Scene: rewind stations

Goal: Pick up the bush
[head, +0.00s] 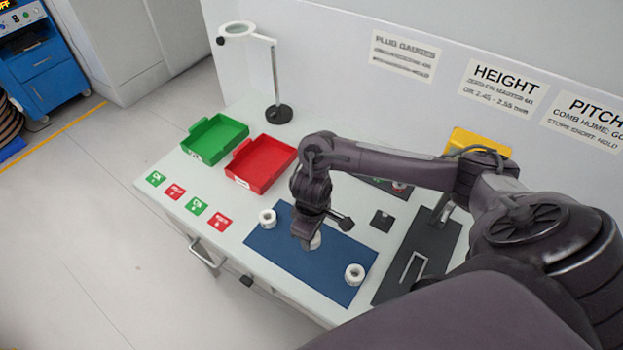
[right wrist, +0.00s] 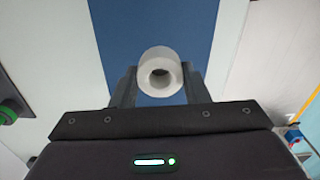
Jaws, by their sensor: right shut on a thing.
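White ring-shaped bushes are on the blue mat (head: 296,262) on the bench. One bush (head: 267,217) sits at the mat's left end and another bush (head: 354,273) at its right end. A third bush (head: 315,242) is at my right gripper (head: 308,240), partly hidden by it. In the right wrist view this bush (right wrist: 160,72) is between the two fingers of the right gripper (right wrist: 158,85), its hole facing the camera. The right gripper is shut on it. I cannot tell whether the bush touches the mat. My left gripper is not in view.
A green tray (head: 214,139) and a red tray (head: 262,164) stand at the back left, near a magnifier lamp (head: 278,113). Green and red cards (head: 197,206) lie along the left. A dark gauge plate (head: 418,256) is right of the mat.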

